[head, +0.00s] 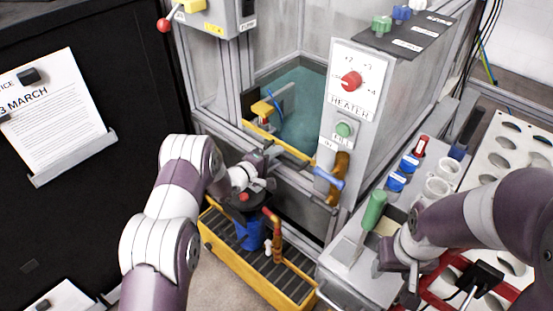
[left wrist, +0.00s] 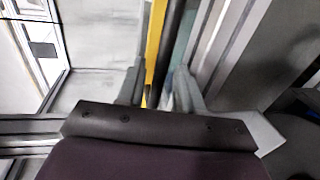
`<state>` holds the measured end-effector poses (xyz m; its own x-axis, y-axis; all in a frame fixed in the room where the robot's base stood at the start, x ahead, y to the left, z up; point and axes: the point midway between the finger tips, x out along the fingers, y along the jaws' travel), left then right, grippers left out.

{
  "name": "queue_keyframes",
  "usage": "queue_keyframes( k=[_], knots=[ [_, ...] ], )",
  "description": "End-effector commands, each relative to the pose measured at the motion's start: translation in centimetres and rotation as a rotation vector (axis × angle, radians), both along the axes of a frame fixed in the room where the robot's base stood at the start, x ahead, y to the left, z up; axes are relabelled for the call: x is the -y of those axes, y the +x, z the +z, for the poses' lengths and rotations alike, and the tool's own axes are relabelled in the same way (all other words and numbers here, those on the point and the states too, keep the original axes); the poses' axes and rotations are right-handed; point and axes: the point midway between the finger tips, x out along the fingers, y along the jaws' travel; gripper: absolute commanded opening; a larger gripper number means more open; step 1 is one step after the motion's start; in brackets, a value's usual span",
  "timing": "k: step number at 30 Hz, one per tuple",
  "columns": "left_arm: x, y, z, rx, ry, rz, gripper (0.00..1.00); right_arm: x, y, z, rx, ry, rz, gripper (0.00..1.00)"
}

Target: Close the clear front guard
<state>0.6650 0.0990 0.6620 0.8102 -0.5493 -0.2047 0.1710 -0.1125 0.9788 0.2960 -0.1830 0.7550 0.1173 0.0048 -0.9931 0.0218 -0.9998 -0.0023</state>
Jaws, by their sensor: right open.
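The enclosure has an open-looking front with a yellow strip (head: 276,141) along its lower edge. I take this strip to be part of the clear front guard, but the clear panel itself is hard to make out. My left gripper (head: 270,158) is at this strip, just in front of it. In the left wrist view, a yellow and dark bar (left wrist: 156,60) runs between the fingers (left wrist: 157,92). I cannot tell whether they press on it. My right gripper (head: 385,256) is open beside the green-handled tool (head: 374,210) on the right bench; its fingertips are mostly hidden.
A heater panel with a red knob (head: 351,81) and green button (head: 344,129) stands right of the opening. A blue handle (head: 328,178) sticks out below it.

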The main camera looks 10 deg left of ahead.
Motion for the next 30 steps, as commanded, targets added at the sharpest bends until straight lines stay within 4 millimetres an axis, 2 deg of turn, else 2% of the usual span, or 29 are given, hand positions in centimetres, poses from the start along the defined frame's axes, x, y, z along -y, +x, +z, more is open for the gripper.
queue_keyframes(
  k=[4, 11, 14, 15, 22, 26, 30],
  knots=[
    [0.6, 0.9, -0.2, 0.0, -0.001, 0.001, 0.36, 0.0, 0.0, -0.3, 0.0, 0.0, 0.0, 0.55],
    [0.6, 1.0, -0.2, 0.0, 0.0, 0.002, 0.36, 0.0, 0.0, -0.2, 0.0, 0.0, 0.0, 0.55],
    [0.6, 0.9, -0.2, 0.0, 0.0, 0.001, 0.06, 0.0, 0.0, -0.2, 0.0, 0.0, 0.0, 0.55],
    [0.6, 0.9, -0.2, 0.0, 0.0, 0.001, 0.0, 0.0, 0.0, -0.2, 0.0, 0.0, 0.0, 0.55],
    [0.6, 0.9, 0.2, 0.0, 0.0, 0.001, 0.0, 0.0, 0.0, 0.1, 0.0, 0.0, 0.0, 0.55],
    [0.6, 0.9, 1.8, 0.0, 0.0, 0.001, 0.0, 0.0, 0.0, 1.4, 0.0, 0.0, 0.0, 0.55],
    [0.6, 1.0, 5.4, 0.003, 0.001, 0.001, 0.0, 0.0, 0.0, 4.2, 0.0, 0.0, 0.0, 0.55]
  ],
)
